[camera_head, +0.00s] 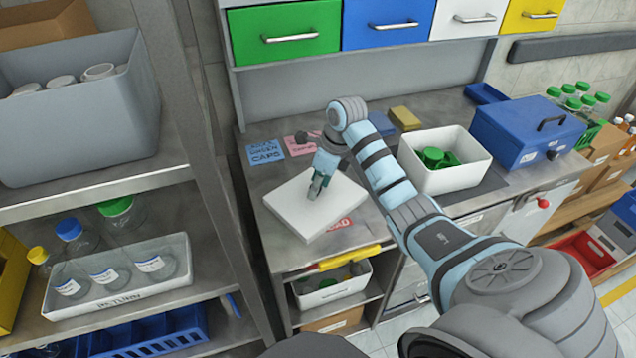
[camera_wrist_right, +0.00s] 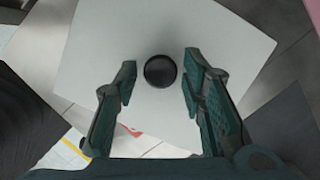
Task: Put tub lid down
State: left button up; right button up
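The tub lid (camera_head: 300,215) is a flat white square panel. It appears to lie on the metal counter, near its front edge. In the right wrist view the lid (camera_wrist_right: 225,45) fills most of the picture, with a round black knob (camera_wrist_right: 160,71) near its middle. My right gripper (camera_head: 318,186) is over the lid. Its fingers (camera_wrist_right: 159,82) are open, one on each side of the knob, with a visible gap on both sides. The white tub (camera_head: 460,180) stands uncovered to the right, with green caps (camera_head: 437,157) inside. My left gripper is not in view.
Blue (camera_head: 265,151) and pink (camera_head: 301,144) cards lie behind the lid; a red-marked card (camera_head: 341,224) shows at its right edge. A blue box (camera_head: 525,132) stands right of the tub. A shelf post is close on the left. Drawers hang above.

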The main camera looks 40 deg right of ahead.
jog(key=shift+s, duration=0.1)
jog(key=shift+r, duration=0.25)
jog(key=p+v, duration=0.2)
jog(key=v, duration=0.6)
notch_tip(320, 180, up, 4)
jog(key=p, duration=0.3)
send_over(325, 197)
jog(key=s, duration=0.1)
jog(key=shift+s+d+r, duration=0.15)
jog(key=shift+s+d, duration=0.05)
jog(key=shift+d, duration=0.1)
